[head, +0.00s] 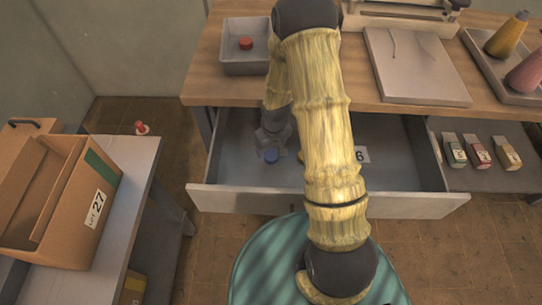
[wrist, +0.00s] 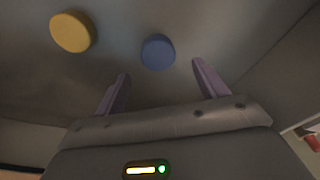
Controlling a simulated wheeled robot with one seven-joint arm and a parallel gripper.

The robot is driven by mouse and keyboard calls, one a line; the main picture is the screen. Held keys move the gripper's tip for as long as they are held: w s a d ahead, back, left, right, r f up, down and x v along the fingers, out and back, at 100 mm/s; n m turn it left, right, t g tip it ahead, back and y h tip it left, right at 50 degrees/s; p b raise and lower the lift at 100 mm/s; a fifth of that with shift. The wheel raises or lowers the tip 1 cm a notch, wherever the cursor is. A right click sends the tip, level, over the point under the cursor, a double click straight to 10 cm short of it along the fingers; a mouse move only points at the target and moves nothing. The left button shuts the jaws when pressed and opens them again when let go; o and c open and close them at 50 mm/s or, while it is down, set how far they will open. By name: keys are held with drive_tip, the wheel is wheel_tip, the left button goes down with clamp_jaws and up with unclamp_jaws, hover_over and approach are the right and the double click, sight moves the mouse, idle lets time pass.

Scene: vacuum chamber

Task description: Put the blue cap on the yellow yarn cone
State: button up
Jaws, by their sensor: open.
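The blue cap (head: 271,155) lies in the open drawer, near its left side. In the wrist view the blue cap (wrist: 158,51) shows just beyond and between my two fingers, apart from both. My gripper (wrist: 160,69) is open and empty. In the head view my gripper (head: 271,146) is down inside the drawer, over or beside the blue cap; I cannot tell its exact height. The yellow yarn cone (head: 507,35) stands in a tray at the right of the bench top, its dark tip uppermost.
A yellow cap (wrist: 72,32) lies left of the blue one. The drawer front (head: 240,199) and walls surround my gripper. A pink cone (head: 527,73) shares the tray (head: 490,66). A grey bin (head: 245,66) holds a red cap (head: 246,43). A flat board (head: 415,65) lies mid-bench.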

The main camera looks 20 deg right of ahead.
sight(271, 155)
drive_tip(key=shift+w+d+f, duration=0.1)
drive_tip(key=shift+w+f, duration=0.05)
drive_tip(key=shift+f, duration=2.45)
drive_tip(key=c, duration=1)
